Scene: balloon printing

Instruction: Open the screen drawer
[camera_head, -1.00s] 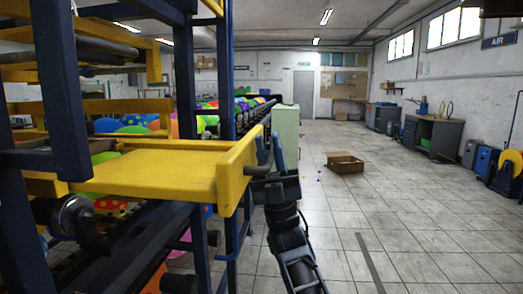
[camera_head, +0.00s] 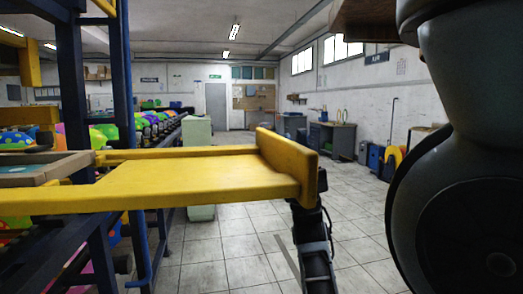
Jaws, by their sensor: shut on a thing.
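The yellow screen drawer (camera_head: 190,180) extends far out to the right from the dark blue rack. Its raised end plate (camera_head: 290,165) is at the right. A framed screen (camera_head: 35,170) shows at the drawer's left end, cut by the picture edge. My gripper (camera_head: 307,214) is at the drawer's outer end, partly visible below the end plate. Its fingers and the handle are hidden behind the plate. It is shut on the drawer handle, which showed on the plate's outer face earlier.
The blue rack posts (camera_head: 122,120) stand at the left, with colourful balloons (camera_head: 100,132) behind them. A pale green cabinet (camera_head: 196,135) stands beyond the drawer. The tiled floor (camera_head: 355,250) to the right is clear. A workbench (camera_head: 333,138) is along the far right wall.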

